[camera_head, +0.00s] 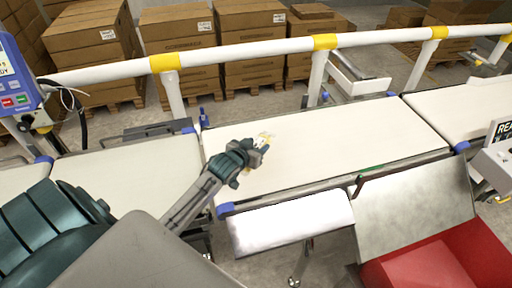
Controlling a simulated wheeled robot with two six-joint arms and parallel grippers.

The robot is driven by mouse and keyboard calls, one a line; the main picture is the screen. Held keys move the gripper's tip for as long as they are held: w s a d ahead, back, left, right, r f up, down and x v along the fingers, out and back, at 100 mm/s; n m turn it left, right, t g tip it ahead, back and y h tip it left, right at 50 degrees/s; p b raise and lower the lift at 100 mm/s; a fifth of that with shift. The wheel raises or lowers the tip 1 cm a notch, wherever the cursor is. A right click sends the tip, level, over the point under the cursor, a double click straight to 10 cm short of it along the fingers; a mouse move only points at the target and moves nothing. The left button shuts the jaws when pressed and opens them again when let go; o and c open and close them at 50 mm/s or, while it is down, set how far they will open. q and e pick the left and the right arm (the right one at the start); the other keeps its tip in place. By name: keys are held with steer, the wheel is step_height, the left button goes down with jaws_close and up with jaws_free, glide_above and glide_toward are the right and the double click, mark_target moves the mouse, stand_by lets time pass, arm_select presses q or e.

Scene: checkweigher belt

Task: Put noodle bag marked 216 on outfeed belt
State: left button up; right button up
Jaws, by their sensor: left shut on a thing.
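My left gripper (254,158) reaches in from the left over the near left part of the middle white belt (345,135). It is shut on a small pale yellow and white bag (265,139), which shows just beyond the fingers. The gripper hides most of the bag, and no marking on it can be read. I cannot tell whether the bag touches the belt. One more white belt section (130,178) lies to the left and another (470,107) to the right. My right gripper is not in view.
A white rail with yellow bands (250,50) runs behind the belts. A blue control box (15,80) stands at the left. A sloped metal chute (415,210) leads to a red bin (440,265) at front right. Cartons on pallets stand behind. The middle belt's right part is clear.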

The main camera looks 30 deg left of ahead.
arm_select(q)
steer(key=shift+f, duration=0.9)
steer(key=o, duration=0.8)
steer(key=shift+f, duration=0.15)
steer(key=o, duration=0.5)
steer(key=shift+c, duration=0.2)
steer(key=a+b+v, duration=0.1)
steer(key=b+v, duration=0.1)
steer(key=v, duration=1)
steer(key=shift+d, duration=0.45)
steer(key=shift+s, duration=0.15)
